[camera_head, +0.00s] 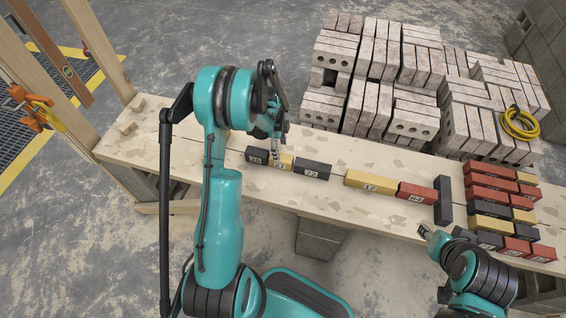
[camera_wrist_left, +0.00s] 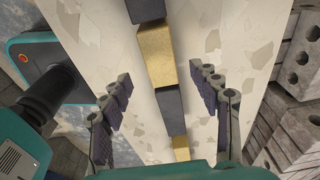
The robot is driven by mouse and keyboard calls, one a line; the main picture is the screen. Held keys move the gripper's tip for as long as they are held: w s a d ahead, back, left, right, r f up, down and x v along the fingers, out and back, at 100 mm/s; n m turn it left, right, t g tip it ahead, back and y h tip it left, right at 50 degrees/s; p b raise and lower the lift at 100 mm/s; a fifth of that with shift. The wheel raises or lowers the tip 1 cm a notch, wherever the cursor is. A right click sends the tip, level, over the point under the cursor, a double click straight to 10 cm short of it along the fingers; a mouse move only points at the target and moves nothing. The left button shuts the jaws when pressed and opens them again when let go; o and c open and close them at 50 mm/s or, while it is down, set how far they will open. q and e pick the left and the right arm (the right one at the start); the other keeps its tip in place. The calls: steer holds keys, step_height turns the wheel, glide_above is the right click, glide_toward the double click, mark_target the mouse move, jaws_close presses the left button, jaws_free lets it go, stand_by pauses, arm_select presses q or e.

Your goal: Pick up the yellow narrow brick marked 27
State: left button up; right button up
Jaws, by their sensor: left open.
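The yellow narrow brick marked 27 (camera_head: 282,163) lies in a row on the plank table, between two black bricks. My left gripper (camera_head: 275,149) is above it in the head view and covers part of its far side. In the left wrist view the yellow brick (camera_wrist_left: 155,54) lies between black bricks. There the left gripper (camera_wrist_left: 160,82) is open, its fingers wide apart on either side of the row and nothing held. My right gripper (camera_head: 424,233) is at the near edge of the table, far to the right; its jaws are too small to read.
A black brick (camera_head: 257,156) and a longer black brick marked 72 (camera_head: 312,169) flank the yellow one closely. Farther right lie a yellow brick marked 17 (camera_head: 370,182), a red brick (camera_head: 416,193) and a crosswise black brick (camera_head: 443,200). Grey blocks (camera_head: 412,122) are stacked behind the table.

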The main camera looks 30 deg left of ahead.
arm_select(q)
steer(key=f+b, duration=0.1)
steer(key=f, duration=0.1)
steer(key=f+b, duration=0.1)
steer(key=f, duration=0.1)
steer(key=f+b, duration=0.1)
steer(key=f, duration=0.1)
steer(key=shift+w+d+f, duration=0.1)
steer(key=shift+d+f, duration=0.2)
steer(key=shift+r, duration=0.1)
steer(key=shift+f+b, duration=0.25)
steer(key=shift+b, duration=0.05)
stand_by(0.4)
jaws_close()
